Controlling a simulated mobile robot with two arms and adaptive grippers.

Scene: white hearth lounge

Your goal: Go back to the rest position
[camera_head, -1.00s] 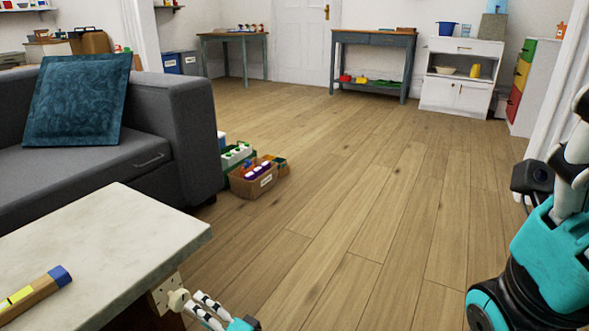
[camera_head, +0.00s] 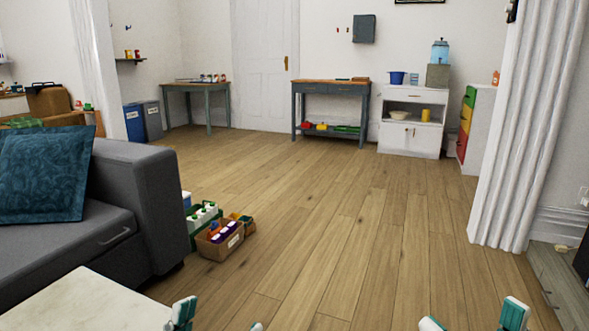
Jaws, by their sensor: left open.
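My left gripper (camera_head: 219,319) shows at the bottom edge, left of the middle. Its two teal and white fingertips stand apart with nothing seen between them, so it is open. It is beside the right corner of the pale table (camera_head: 85,302). My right gripper (camera_head: 472,319) shows at the bottom edge, right of the middle. Its fingertips also stand apart, with only floor seen between them. The rest of both grippers and arms is below the picture.
A grey sofa (camera_head: 160,205) with a blue cushion (camera_head: 42,174) stands left. A cardboard box (camera_head: 219,244) of bottles is on the floor beside it. The middle floor is clear.

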